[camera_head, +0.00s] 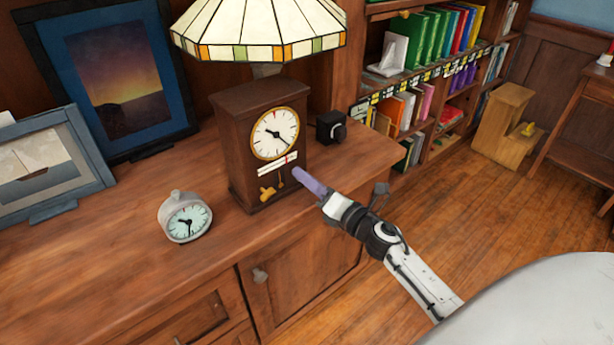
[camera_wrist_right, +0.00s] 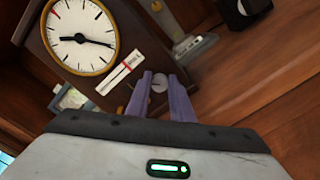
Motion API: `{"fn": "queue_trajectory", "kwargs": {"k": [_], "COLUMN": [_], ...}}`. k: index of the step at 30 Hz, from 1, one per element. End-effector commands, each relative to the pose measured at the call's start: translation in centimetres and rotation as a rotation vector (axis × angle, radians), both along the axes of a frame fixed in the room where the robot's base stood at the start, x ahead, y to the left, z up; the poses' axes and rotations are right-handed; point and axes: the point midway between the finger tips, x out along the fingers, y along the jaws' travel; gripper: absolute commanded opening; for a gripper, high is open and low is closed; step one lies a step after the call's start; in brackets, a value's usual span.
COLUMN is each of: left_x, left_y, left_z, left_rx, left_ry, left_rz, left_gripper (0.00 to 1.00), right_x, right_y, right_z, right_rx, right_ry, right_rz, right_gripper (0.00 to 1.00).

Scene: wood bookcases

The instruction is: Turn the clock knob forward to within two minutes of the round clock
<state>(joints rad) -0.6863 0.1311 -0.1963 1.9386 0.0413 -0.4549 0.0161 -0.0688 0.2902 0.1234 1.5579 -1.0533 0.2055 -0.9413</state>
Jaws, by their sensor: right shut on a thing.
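The dark wooden mantel clock (camera_head: 228,142) stands upright on the cabinet top, with a cream dial (camera_head: 275,133) that also shows in the wrist view (camera_wrist_right: 80,32). One of its dark hands points to the lower right in the head view. The small round clock (camera_head: 186,219) stands in front of it to the left, with a pale face and dark hands. My right gripper (camera_head: 297,173) is at the mantel clock's lower right front. Its purple fingers are shut on a small round grey knob (camera_wrist_right: 159,83), partly hidden between them. My left gripper is out of view.
A white strip with a red mark (camera_head: 278,163) and a small brass piece (camera_head: 267,193) are on the clock front. A lamp (camera_head: 260,30) rises behind. A black box (camera_head: 331,127) stands to the right. Framed pictures stand at left; the cabinet top's front is clear.

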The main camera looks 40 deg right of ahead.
Motion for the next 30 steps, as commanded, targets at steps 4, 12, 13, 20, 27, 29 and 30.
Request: {"fn": "queue_trajectory", "kwargs": {"k": [4, 12, 13, 20, 27, 29, 30], "left_x": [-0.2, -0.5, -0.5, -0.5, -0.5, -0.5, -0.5], "left_y": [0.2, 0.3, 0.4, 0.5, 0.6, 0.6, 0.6], "left_z": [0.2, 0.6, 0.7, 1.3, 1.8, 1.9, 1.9], "left_rx": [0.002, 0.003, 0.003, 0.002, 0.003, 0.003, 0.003], "left_ry": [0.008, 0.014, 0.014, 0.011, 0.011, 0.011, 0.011], "left_rz": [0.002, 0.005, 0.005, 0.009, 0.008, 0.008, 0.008], "left_gripper": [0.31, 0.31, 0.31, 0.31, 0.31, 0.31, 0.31], "right_x": [0.0, 0.0, 0.0, 0.0, 0.0, 0.0, 0.0], "right_y": [-0.1, -0.1, -0.1, -0.1, -0.1, -0.1, -0.1], "right_z": [0.0, 0.0, 0.0, -0.1, -0.2, -0.2, -0.2], "right_rx": [0.139, 0.395, 0.424, 0.622, 0.774, 0.803, 0.819], "right_ry": [0.013, 0.033, 0.035, 0.051, 0.063, 0.065, 0.066], "right_rz": [-0.001, -0.001, -0.001, -0.001, -0.002, -0.001, -0.001], "right_gripper": [0.00, 0.00, 0.00, 0.00, 0.00, 0.00, 0.00]}}
